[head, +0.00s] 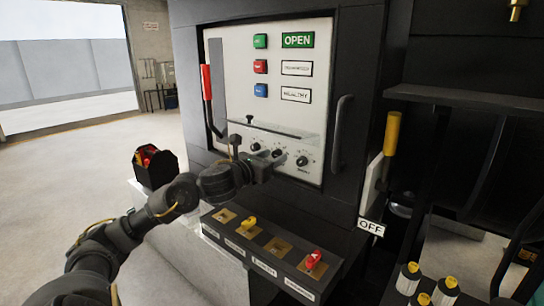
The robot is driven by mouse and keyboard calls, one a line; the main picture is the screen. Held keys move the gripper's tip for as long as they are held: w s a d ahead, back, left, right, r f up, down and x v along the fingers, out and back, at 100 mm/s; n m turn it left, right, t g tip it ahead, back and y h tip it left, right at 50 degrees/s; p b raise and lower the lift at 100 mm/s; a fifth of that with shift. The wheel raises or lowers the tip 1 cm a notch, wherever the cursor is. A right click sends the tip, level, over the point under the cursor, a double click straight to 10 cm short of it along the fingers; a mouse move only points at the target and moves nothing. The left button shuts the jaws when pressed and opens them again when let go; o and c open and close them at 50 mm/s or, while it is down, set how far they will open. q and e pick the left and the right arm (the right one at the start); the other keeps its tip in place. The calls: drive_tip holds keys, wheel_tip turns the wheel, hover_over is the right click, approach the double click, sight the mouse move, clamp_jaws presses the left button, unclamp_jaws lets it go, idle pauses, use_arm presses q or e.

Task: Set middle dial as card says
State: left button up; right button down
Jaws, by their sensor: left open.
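A row of small black dials crosses the lower part of the white control panel (228,80): a left dial (255,146), a middle dial (278,152) and a right dial (302,161). Their pointer settings are too small to read. My left gripper (268,166) is just below and in front of the left and middle dials. It is open, and I see nothing held in it. I cannot tell whether it touches a dial. I cannot make out a card with a dial setting. My right gripper is not in view.
The panel carries a red-handled lever (206,82), green, red and blue buttons, and a green OPEN sign (298,40). Below is a ledge with yellow and red switches (314,259). A yellow-handled lever (391,133) stands right. A dark box (157,173) sits left; floor beyond is clear.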

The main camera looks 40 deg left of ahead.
use_arm(q)
drive_tip(key=shift+c, duration=1)
drive_tip(key=c, duration=0.7)
drive_tip(key=shift+c, duration=0.4)
